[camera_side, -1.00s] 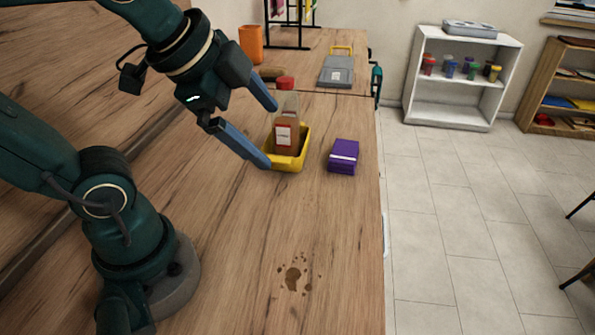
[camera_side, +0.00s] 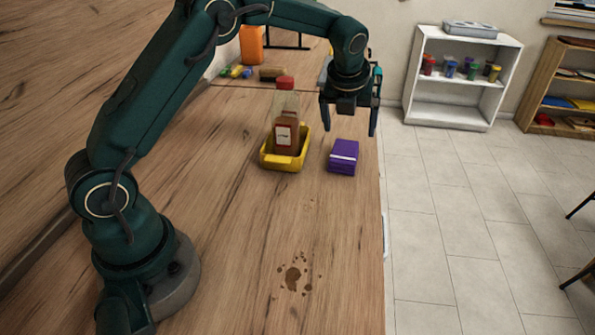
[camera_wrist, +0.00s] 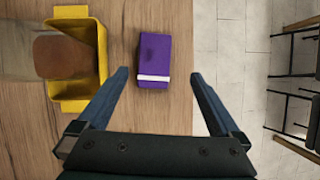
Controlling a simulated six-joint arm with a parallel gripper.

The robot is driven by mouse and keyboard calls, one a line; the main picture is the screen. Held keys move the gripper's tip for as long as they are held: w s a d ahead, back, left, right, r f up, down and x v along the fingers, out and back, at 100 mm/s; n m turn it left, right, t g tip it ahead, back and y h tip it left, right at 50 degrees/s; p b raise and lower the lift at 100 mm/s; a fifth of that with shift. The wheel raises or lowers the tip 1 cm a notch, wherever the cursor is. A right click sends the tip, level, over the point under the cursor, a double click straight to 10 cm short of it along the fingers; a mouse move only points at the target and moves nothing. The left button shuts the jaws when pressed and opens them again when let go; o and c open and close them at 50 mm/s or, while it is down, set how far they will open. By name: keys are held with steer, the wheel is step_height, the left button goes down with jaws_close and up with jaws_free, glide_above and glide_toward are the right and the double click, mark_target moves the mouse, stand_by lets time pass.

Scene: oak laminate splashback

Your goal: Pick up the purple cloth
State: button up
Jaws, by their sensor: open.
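The purple cloth (camera_side: 343,156) is a folded block with a white band, lying on the wooden bench near its right edge. My gripper (camera_side: 349,128) is open and empty above the bench, fingers pointing down, over or just behind the cloth. In the wrist view my gripper (camera_wrist: 158,74) has its two blue fingers spread wider than the cloth, touching nothing. A brown spill (camera_side: 293,279) marks the bench toward the front.
A yellow bin (camera_side: 283,162) holding a red-capped bottle (camera_side: 286,120) of brown liquid stands left of the cloth. Behind are an orange container (camera_side: 252,45) and a brown roll (camera_side: 272,74). The bench drops off to the floor just right of the cloth.

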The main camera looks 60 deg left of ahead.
mark_target(344, 153)
steer(key=shift+g, duration=0.4)
steer(key=x, duration=0.2)
steer(key=s+x, duration=0.1)
steer(key=x, duration=0.3)
steer(key=shift+s+d+f, duration=0.1)
steer(key=shift+d+f, duration=0.05)
steer(key=shift+f, duration=0.95)
steer(key=c, duration=1.2)
